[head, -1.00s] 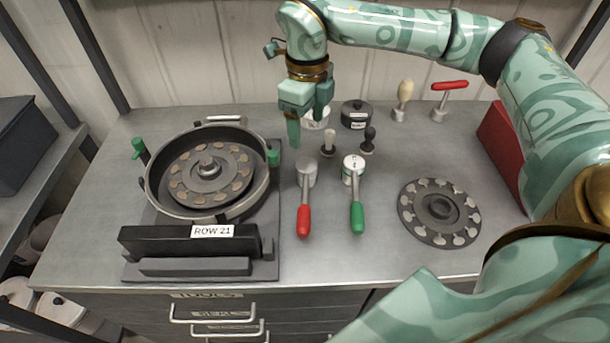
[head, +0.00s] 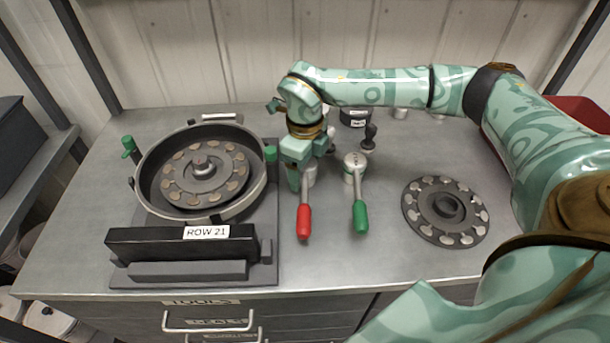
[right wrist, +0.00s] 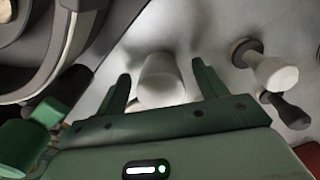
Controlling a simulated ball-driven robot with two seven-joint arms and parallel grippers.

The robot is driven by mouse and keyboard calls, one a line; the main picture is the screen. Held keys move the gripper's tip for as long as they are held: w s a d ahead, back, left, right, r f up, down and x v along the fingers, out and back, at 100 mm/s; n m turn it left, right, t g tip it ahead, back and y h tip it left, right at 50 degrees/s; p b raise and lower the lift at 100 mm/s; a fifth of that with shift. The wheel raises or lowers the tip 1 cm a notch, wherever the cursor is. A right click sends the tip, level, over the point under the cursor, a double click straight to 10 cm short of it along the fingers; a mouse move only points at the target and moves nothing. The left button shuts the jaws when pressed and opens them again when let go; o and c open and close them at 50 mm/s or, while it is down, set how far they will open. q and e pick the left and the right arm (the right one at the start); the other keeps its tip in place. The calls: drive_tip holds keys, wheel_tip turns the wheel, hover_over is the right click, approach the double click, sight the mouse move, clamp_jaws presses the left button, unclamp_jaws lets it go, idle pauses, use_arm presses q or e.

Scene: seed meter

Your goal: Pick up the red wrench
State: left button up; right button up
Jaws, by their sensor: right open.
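The red wrench (head: 304,222) stands on the metal bench, its red handle pointing toward the front edge. Its grey head is partly hidden behind my right gripper (head: 302,178) in the head view. The gripper is open and low over the head end. In the right wrist view, a pale cylindrical head (right wrist: 162,78), seemingly the wrench's, sits between the two spread green fingers (right wrist: 160,88). I cannot tell whether a finger touches it. My left gripper is not in view.
The green-handled wrench (head: 360,215) stands close on the right. The round seed meter housing (head: 262,185) is close on the left, with a black bar labelled ROW 21 (head: 150,243) before it. A loose seed disc (head: 420,222) lies right. Small knobbed tools (head: 369,138) stand behind.

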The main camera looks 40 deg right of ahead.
drive_tip(key=shift+r, duration=0.1)
drive_tip(key=c, duration=1.5)
drive_tip(key=shift+r, duration=0.1)
